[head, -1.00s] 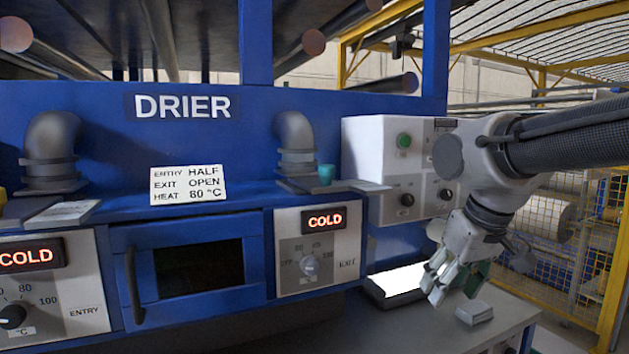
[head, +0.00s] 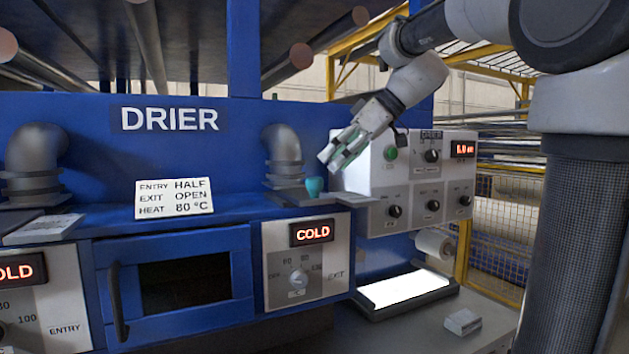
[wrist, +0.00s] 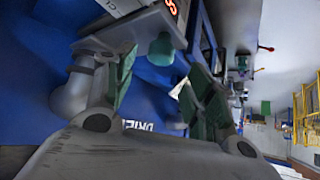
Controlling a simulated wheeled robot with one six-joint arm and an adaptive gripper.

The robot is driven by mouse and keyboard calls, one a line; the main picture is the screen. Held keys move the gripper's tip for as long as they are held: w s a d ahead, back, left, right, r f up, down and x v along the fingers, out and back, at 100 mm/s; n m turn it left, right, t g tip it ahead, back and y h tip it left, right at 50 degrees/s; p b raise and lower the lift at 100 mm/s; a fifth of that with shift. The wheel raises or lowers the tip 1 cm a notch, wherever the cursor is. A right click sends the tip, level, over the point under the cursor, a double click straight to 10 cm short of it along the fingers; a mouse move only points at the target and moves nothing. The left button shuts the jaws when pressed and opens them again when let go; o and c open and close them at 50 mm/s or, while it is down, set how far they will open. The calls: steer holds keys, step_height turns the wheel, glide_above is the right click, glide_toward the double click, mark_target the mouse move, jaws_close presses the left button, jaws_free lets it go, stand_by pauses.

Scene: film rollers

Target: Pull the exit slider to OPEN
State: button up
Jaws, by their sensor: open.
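The exit slider shows in the head view as a grey plate (head: 345,199) at the foot of the right duct elbow (head: 281,150), with a teal knob (head: 314,187) standing on it. My gripper (head: 338,158) is open and empty, just above and to the right of the knob. In the wrist view the knob (wrist: 161,49) lies in the gap between the two green-padded fingers of my gripper (wrist: 162,75), near their tips, with no clear contact. I cannot read a position mark on the slider.
A white control box (head: 408,180) with a green button stands close to the right of my gripper. The exit panel (head: 305,262) below reads COLD. A bright lit plate (head: 405,288) and a small grey block (head: 462,321) lie on the lower bench.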

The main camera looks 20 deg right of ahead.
mark_target(314, 179)
steer(key=x, duration=0.7)
steer(key=shift+w+a+f, duration=0.15)
steer(key=shift+a+f, duration=0.05)
